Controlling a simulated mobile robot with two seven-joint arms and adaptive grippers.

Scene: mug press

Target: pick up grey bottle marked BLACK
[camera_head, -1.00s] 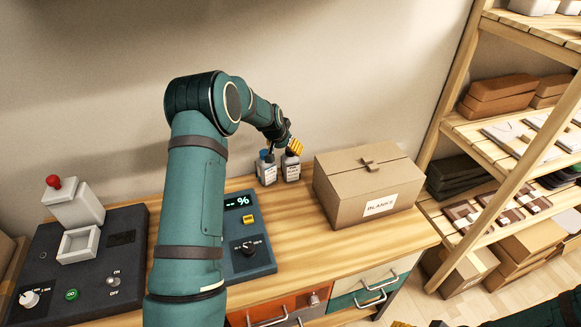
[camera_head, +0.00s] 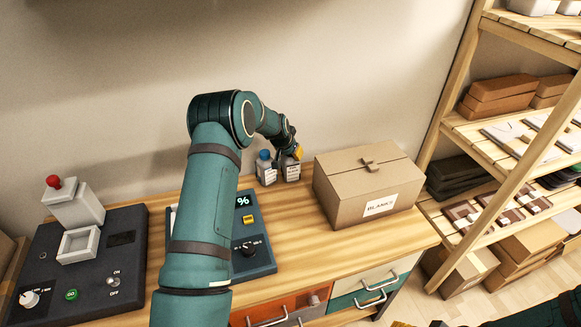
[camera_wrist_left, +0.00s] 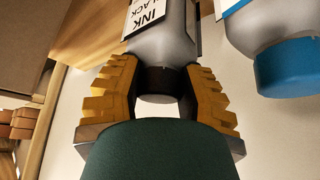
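The grey bottle (camera_head: 291,173) with a black cap stands at the back of the wooden bench. Its label, with "INK" and part of "BLACK" visible, shows in the left wrist view, where the bottle (camera_wrist_left: 163,48) is cut off by the top edge. My left gripper (camera_head: 290,160) reaches it from above. In the wrist view its two yellow fingers (camera_wrist_left: 162,78) sit on either side of the black cap and neck with no clear gap, and appear shut on it. My right gripper is not clearly seen.
A blue-capped bottle (camera_head: 265,167) stands close on the left of the grey one. A cardboard box marked BLANKS (camera_head: 368,187) is on its right. A dial panel (camera_head: 250,255) and a dark control panel (camera_head: 110,285) lie on the bench. A wooden shelf (camera_head: 490,130) stands at right.

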